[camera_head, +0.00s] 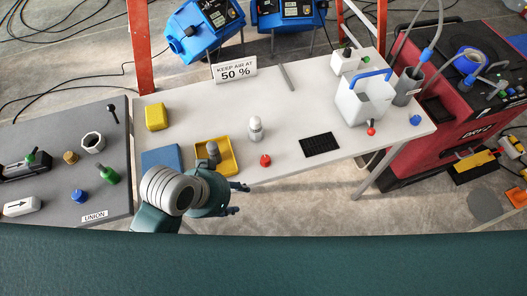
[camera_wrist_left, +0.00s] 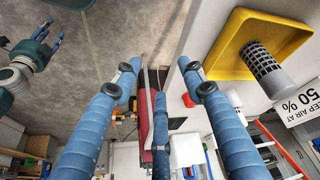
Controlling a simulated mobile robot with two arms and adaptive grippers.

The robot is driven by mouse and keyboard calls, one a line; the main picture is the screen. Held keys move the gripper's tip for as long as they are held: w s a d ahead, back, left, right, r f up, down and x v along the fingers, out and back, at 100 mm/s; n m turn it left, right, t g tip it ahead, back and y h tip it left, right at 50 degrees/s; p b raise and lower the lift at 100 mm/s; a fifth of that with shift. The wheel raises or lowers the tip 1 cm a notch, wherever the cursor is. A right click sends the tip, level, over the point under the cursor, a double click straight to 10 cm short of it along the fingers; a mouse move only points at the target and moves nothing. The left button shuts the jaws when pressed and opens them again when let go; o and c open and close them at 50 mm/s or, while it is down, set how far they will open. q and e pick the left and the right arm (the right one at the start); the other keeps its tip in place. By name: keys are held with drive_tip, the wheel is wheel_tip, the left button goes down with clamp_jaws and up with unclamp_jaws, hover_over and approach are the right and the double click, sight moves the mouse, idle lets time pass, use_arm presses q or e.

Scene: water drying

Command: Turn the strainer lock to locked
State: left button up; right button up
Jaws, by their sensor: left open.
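A dark mesh strainer (camera_head: 213,152) with a grey end sits in a yellow tray (camera_head: 232,170) on the white table; the strainer also shows in the left wrist view (camera_wrist_left: 262,62). I cannot tell which part is its lock. My left gripper (camera_head: 238,198) is in front of the table's front edge, to the right of and below the tray in the head view. Its blue fingers (camera_wrist_left: 153,95) are spread with nothing between them in the left wrist view. My right gripper (camera_wrist_left: 48,42) shows at the upper left there, its fingers apart and apparently empty.
A grey table (camera_head: 55,185) labelled UNION at left holds fittings, a green bottle and a white arrow block. On the white table (camera_head: 300,105) stand a white bottle (camera_head: 256,129), red knob (camera_head: 265,160), black mat (camera_head: 319,145) and white blue-handled container (camera_head: 362,103). A red machine (camera_head: 440,120) stands right.

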use_arm(q)
drive_tip(key=w+d+r+m+g+h, duration=0.1)
drive_tip(key=w+d+r+m+h, duration=0.2)
drive_tip(key=d+m, duration=0.5)
wheel_tip(320, 180, up, 5)
drive_tip(key=m+g+y, duration=0.3)
drive_tip(key=m+y, duration=0.3)
drive_tip(key=m, duration=0.3)
hover_over(266, 159)
wheel_tip(266, 159, down, 10)
drive_tip(key=shift+f+p, duration=0.15)
drive_tip(key=shift+p, duration=0.95)
clamp_jaws()
